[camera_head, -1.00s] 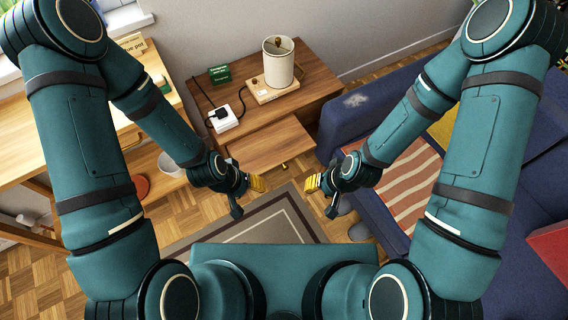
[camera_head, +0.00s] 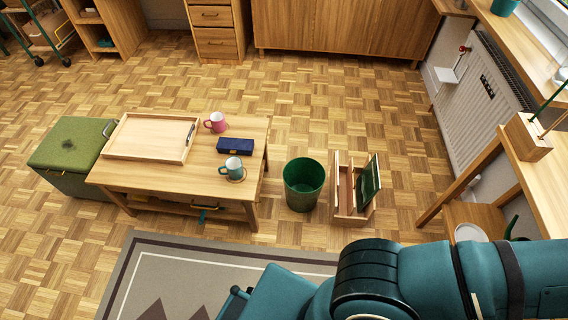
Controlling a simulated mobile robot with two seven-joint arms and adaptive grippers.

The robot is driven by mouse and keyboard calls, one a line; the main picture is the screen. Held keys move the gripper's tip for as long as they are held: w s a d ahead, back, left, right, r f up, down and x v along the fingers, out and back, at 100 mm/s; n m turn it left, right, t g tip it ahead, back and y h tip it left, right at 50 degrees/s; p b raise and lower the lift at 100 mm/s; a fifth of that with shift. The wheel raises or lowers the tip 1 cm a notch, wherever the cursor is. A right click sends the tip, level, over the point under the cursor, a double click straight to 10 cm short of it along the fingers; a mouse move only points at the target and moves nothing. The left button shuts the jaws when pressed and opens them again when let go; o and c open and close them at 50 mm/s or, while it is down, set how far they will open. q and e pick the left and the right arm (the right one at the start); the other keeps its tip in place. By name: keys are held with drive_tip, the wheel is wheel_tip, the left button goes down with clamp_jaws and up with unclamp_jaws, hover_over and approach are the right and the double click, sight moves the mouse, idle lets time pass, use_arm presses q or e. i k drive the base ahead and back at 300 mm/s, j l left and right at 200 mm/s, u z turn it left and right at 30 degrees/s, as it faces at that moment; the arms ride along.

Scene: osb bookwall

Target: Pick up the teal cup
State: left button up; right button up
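A teal cup (camera_head: 234,166) stands upright on a small coaster (camera_head: 236,178) near the front right corner of a low wooden table (camera_head: 150,178). Its handle points to the left. A pink mug (camera_head: 216,122) and a dark blue box (camera_head: 235,146) stand behind it on the same table. Part of my own teal arm and body fills the lower right. Neither of my grippers is in view.
A wooden tray (camera_head: 191,150) takes up the table's left part. A green ottoman (camera_head: 72,142) stands at its left. A green bin (camera_head: 304,181) and a wooden magazine rack (camera_head: 347,205) stand right of it. A rug (camera_head: 125,290) lies in front.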

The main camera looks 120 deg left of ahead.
sight(233, 165)
drive_tip(key=u, duration=4.45)
drive_tip(key=i+j+z, duration=0.4)
drive_tip(key=j+z, duration=0.25)
drive_tip(key=i+j+z, duration=0.1)
drive_tip(key=j+z, duration=0.2)
drive_tip(key=i+j+z, duration=0.1)
drive_tip(key=j+z, duration=0.25)
